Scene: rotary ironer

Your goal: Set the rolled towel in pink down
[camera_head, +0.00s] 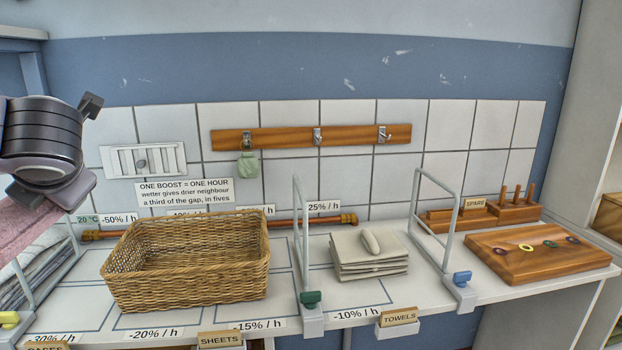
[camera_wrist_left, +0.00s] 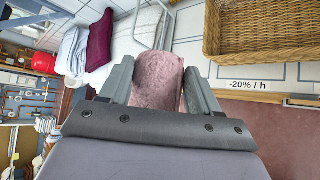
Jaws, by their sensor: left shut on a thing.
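The rolled pink towel (camera_wrist_left: 157,82) sits between the two fingers of my left gripper (camera_wrist_left: 160,78) in the left wrist view. The gripper is shut on it. In the head view part of the pink towel (camera_head: 28,228) shows at the left edge, below my left wrist, held in front of the shelf's left end. The gripper's fingers are mostly out of that picture. My right gripper is in neither view.
A wicker basket (camera_head: 190,284) stands on the shelf (camera_head: 290,338) right of the towel. Folded cloths (camera_head: 368,262) lie farther right between wire dividers (camera_head: 302,240). A wooden board with rings (camera_head: 538,262) is at the right end. Grey folded linen (camera_head: 40,275) lies far left.

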